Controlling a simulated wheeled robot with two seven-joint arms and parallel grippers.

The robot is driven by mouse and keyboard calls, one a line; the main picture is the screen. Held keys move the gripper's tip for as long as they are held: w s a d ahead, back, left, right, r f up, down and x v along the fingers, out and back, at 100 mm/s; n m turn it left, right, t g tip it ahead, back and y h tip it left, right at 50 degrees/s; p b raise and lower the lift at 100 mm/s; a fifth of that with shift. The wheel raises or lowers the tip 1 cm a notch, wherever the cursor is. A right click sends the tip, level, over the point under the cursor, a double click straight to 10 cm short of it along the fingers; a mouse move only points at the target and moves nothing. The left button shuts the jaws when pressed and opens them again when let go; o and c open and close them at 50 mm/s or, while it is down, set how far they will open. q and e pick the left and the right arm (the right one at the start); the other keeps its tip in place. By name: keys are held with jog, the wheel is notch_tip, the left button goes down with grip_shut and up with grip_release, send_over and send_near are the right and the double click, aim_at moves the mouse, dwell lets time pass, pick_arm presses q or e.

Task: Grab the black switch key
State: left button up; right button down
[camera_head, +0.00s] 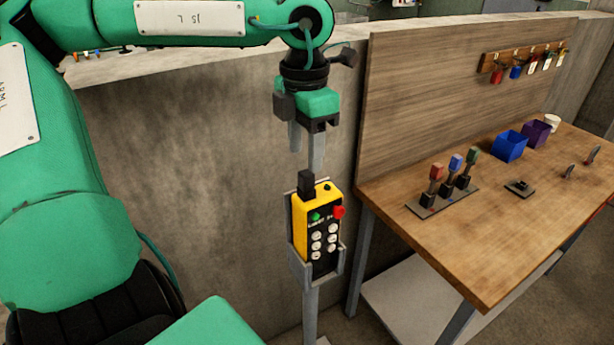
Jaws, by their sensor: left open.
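A yellow and black remote control box (318,228) with several round buttons stands in a grey holder on a post. A black block-shaped piece (305,184) sticks up from its top left; it looks like the black switch key. My left gripper (305,160) hangs just above this piece, pointing down. Its two grey fingers are apart with nothing between them. The fingertips seem close to the top of the piece, but I cannot tell the exact gap in depth. My right gripper is not in view.
A wooden table (520,225) to the right bears red, blue and green levers on a plate (440,203), a blue bin (509,146), a purple bin (537,132) and a white cup (552,122). Tagged keys hang on a rack (520,55). A concrete wall (190,150) stands behind.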

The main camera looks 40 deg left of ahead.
aim_at(306, 173)
pick_arm(q)
jog(key=shift+f, duration=0.35)
jog(key=shift+d+f+p, duration=0.1)
jog(key=shift+f+p, duration=0.3)
jog(key=shift+p, duration=0.05)
notch_tip(306, 173, down, 3)
jog(key=shift+w+p, duration=0.15)
jog(key=shift+p, duration=0.45)
jog(key=shift+f, duration=0.5)
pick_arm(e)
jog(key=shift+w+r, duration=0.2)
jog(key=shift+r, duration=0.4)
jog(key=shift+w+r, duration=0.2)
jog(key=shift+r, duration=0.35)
pick_arm(q)
jog(key=shift+c, duration=0.2)
grip_shut()
